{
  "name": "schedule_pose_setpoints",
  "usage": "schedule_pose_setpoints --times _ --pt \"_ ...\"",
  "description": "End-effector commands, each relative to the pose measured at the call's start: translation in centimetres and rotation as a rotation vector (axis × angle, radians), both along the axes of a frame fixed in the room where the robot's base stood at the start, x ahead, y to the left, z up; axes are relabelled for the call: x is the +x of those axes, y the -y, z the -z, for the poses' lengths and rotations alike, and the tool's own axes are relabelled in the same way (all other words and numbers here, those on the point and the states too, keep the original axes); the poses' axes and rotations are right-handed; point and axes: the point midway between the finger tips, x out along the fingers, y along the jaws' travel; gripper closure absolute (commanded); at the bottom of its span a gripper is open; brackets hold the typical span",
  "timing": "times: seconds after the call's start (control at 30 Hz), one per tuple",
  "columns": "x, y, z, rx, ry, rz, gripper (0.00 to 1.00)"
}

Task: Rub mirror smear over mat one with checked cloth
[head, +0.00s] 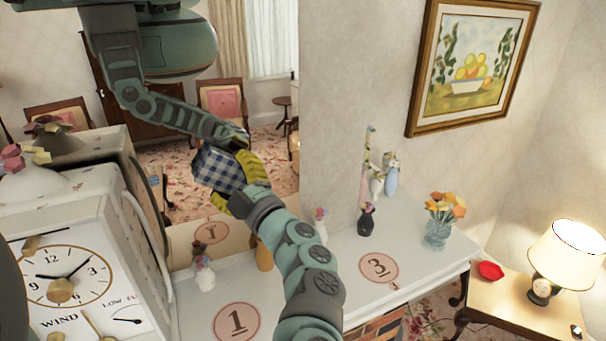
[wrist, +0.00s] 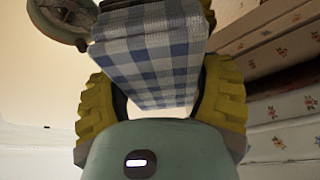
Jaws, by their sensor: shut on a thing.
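My gripper (head: 236,182) has yellow fingers and is shut on the blue-and-white checked cloth (head: 216,168). It holds the cloth up at the mirror (head: 262,105), above the mantel. The cloth meets or nearly meets its reflection; I cannot tell if it touches the glass. In the wrist view the cloth (wrist: 150,48) is wedged between the fingers (wrist: 155,95). Mat one (head: 237,322), a pink disc marked 1, lies on the mantel below and slightly left, in front of its reflection. No smear can be made out; the cloth and arm cover part of the glass.
A white clock (head: 66,280) stands at the left of the mantel. A small figurine vase (head: 204,272) and an orange vase (head: 264,253) stand near the glass. Mat three (head: 379,268), a dark vase (head: 366,220) and a flower vase (head: 437,234) are to the right.

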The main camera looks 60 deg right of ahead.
Motion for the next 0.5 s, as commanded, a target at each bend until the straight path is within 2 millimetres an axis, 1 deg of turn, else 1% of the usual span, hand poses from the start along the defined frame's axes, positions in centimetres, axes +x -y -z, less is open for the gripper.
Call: schedule_pose_setpoints --times 0.17,0.5 --pt "0.2 -0.4 0.0 -0.001 -0.001 0.003 0.63" --pt "1.5 -2.6 -0.1 -0.002 0.002 -0.001 0.63"
